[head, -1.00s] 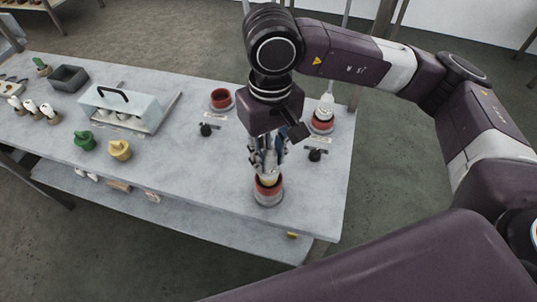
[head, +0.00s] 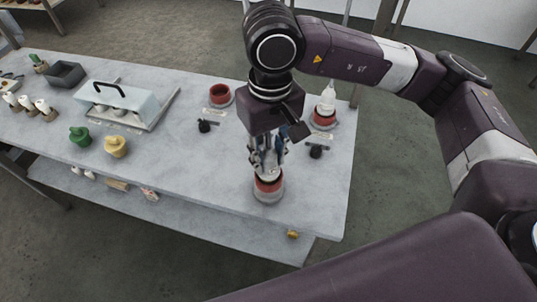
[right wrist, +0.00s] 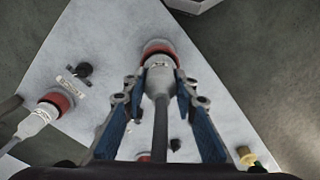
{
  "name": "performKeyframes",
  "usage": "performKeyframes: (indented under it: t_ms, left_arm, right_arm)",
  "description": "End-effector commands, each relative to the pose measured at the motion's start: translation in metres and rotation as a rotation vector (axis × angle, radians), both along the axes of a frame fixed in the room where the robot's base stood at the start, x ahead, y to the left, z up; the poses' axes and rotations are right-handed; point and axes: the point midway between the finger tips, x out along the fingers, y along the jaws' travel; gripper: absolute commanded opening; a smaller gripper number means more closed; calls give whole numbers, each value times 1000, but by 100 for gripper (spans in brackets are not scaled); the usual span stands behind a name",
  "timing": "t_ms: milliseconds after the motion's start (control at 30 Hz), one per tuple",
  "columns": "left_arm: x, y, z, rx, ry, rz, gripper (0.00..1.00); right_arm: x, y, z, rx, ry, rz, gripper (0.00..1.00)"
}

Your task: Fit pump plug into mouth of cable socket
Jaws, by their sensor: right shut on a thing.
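My right gripper (head: 268,160) points straight down over the front right of the table. It is shut on a pale plug (right wrist: 159,78) with a grey cable running back towards the wrist camera. The plug is upright, and its lower end meets a red-ringed socket (head: 268,185) on a grey base. The red ring also shows beyond the plug in the right wrist view (right wrist: 158,48). The plug's tip is hidden, so I cannot tell how deep it sits. I cannot read which socket is which. My left gripper is not in view.
Behind stand an empty red socket (head: 220,95) and a red socket (head: 324,118) holding a white plug (head: 327,98). Black knobs (head: 206,126) and label plates lie near them. Green (head: 80,136) and yellow (head: 116,147) pieces and a handled case (head: 110,100) are left. The table's front middle is clear.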

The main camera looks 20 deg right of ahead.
Motion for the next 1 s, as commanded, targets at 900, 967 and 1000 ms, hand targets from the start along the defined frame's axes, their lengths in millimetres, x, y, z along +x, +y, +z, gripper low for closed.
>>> performKeyframes:
  t_ms: [900, 967, 1000]
  left_arm:
    - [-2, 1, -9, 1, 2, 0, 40]
    - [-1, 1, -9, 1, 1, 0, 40]
    - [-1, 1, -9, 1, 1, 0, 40]
  right_arm:
    - [0, 0, -2, 1, -1, 0, 47]
    - [1, 0, 5, 1, -2, 0, 47]
    - [1, 0, 11, 1, -4, 0, 47]
